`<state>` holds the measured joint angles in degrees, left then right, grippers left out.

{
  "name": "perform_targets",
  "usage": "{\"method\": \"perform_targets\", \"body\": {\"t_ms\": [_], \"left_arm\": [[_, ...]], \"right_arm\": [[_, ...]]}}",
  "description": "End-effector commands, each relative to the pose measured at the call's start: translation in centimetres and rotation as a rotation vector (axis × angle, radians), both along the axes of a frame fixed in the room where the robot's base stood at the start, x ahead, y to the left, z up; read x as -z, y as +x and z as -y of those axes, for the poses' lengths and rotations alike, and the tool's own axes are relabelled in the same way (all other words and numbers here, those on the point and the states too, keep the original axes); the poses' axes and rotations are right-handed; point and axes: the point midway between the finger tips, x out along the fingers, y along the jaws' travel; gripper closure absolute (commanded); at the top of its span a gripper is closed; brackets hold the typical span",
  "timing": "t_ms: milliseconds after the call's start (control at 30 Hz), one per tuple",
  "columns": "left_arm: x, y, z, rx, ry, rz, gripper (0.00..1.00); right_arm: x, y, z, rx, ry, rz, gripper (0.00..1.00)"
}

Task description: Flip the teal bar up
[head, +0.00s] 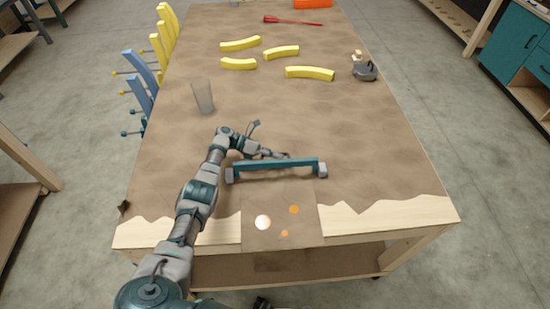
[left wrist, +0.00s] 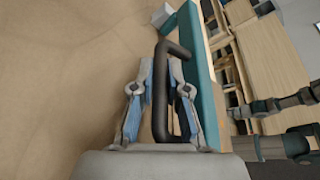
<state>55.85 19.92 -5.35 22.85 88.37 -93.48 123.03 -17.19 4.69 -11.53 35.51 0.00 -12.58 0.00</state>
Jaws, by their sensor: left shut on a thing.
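The teal bar (head: 278,168) lies level across the near part of the table, with a grey block at each end. In the left wrist view the teal bar (left wrist: 206,85) runs along the right of my fingers. My left gripper (head: 280,156) reaches in from the left, at the far side of the bar and partly hidden by it. In the left wrist view my left gripper (left wrist: 160,88) is shut on a dark bent handle (left wrist: 159,95) beside the bar. Whether the handle joins the bar is not clear. My right gripper is not in view.
A brown panel (head: 283,225) with light round spots is at the near edge of the table (head: 390,150). A grey cylinder (head: 202,95) stands left of centre. Several yellow curved pieces (head: 310,72), a red tool (head: 293,21) and a grey device (head: 365,71) lie farther back.

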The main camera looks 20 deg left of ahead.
Motion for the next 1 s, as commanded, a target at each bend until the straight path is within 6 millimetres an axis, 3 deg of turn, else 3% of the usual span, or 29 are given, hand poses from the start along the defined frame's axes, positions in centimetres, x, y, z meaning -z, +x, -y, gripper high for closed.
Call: {"method": "perform_targets", "body": {"t_ms": [33,600,633,700,1000], "left_arm": [[-0.72,0.68,0.11,-0.013,-0.013,0.009,1.00],[-0.78,0.66,-0.13,-0.013,-0.025,-0.014,1.00],[-0.78,0.66,-0.14,-0.013,-0.024,-0.014,0.79],[-0.69,0.59,-0.16,-0.012,-0.023,-0.016,0.61],[-0.34,0.27,-0.37,-0.008,-0.020,-0.022,0.61]], "right_arm": [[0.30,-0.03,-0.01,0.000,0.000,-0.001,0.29],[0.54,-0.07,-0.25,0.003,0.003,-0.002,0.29],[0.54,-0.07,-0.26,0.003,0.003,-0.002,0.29],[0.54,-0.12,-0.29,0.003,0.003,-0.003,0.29],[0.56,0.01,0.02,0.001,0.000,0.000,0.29]]}}
